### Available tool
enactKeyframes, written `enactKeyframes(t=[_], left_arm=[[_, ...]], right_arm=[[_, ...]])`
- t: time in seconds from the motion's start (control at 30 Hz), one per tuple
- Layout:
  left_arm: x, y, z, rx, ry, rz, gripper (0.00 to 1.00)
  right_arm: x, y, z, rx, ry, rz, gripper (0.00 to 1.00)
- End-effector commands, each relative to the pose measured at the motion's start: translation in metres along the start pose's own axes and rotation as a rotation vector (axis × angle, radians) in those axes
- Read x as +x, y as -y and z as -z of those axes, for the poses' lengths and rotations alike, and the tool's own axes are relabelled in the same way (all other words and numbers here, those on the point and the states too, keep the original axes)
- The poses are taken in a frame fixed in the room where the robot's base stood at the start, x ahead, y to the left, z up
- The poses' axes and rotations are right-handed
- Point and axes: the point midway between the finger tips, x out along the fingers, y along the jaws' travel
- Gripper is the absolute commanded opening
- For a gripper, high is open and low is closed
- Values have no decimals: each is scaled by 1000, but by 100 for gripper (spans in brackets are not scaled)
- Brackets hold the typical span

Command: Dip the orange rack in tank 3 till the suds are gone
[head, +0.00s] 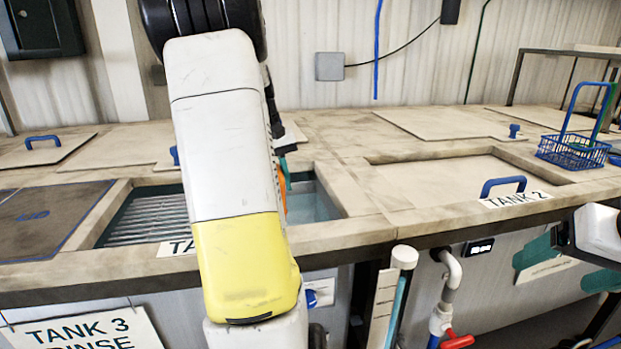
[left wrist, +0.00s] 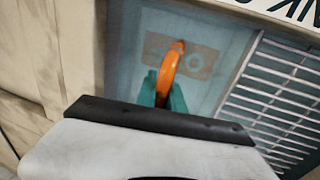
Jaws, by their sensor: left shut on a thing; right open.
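My left gripper (left wrist: 163,92) is shut on the orange rack's handle (left wrist: 171,70), over a tank of pale blue water (left wrist: 200,25). Below the handle a brownish plate with round holes shows faintly; I cannot tell whether it is part of the rack. No suds can be made out. In the head view my left arm covers most of the rack; a sliver of orange (head: 284,205) shows beside it over the open tank (head: 318,207). That tank's front label is mostly hidden. A "TANK 3 RINSE" sign (head: 85,332) hangs at lower left. My right gripper (head: 568,265) is open and empty.
A slatted metal grate (head: 150,218) lies beside the water. Tank 2 (head: 515,198) has a blue-handled cover (head: 440,180). A blue wire basket (head: 572,150) stands at the right. A red-handled valve (head: 457,341) and pipes stick out in front.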

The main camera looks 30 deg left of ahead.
Motion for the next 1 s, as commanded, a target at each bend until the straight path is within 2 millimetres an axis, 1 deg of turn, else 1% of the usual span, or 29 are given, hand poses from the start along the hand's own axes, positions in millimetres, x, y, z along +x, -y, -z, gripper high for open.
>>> enactKeyframes(t=[0.33,0.6,0.73,0.87,1.0], left_arm=[[-1,-3,1,2,-4,-2,0],[2,-20,1,3,-3,-2,0],[3,-25,1,1,-4,-2,0],[2,-20,1,-1,-4,-1,0],[0,-9,1,-2,-4,-1,0]], right_arm=[[0,0,0,0,0,0,79],[0,0,0,0,0,0,79],[0,0,0,0,0,0,79],[0,0,0,0,0,0,79],[0,0,0,0,0,0,79]])
